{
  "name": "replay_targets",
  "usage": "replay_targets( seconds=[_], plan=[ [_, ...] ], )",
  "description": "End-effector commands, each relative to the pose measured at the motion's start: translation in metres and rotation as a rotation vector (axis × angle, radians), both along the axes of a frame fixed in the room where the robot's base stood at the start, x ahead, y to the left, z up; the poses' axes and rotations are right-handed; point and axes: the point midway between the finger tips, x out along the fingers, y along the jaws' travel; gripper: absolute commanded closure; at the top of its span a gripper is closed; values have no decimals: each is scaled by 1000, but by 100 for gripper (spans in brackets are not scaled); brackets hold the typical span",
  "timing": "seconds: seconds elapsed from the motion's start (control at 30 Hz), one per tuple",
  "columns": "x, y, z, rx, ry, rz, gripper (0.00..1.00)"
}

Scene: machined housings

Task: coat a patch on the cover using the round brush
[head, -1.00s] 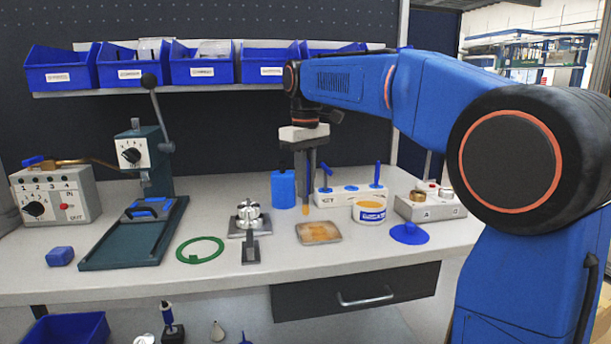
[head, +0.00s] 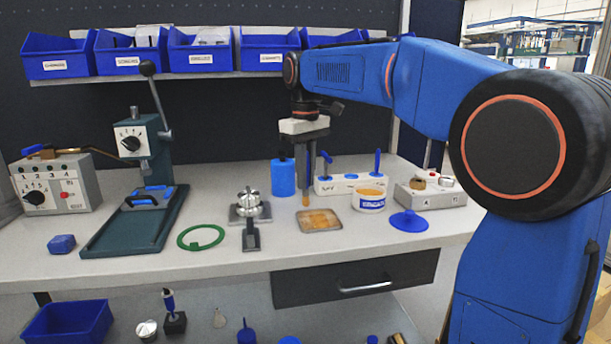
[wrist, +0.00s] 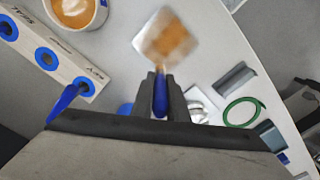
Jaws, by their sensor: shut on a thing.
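My gripper (head: 305,165) is shut on the round brush, pointing down over the bench.
A white rack (head: 350,187) with blue-handled tools stands behind the tray. An open tub (head: 370,203) and a blue lid (head: 409,223) are at the right. A blue bottle (head: 283,178) stands just behind my gripper. A green ring (head: 201,237) lies left of the fixture.

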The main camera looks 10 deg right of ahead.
Motion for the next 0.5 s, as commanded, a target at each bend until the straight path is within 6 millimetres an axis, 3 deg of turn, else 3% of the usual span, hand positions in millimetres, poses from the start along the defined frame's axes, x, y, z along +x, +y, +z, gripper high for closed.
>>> replay_targets(
  seconds=[0.5],
  plan=[
    [0,0,-8,0,0,0,100]
  ],
)
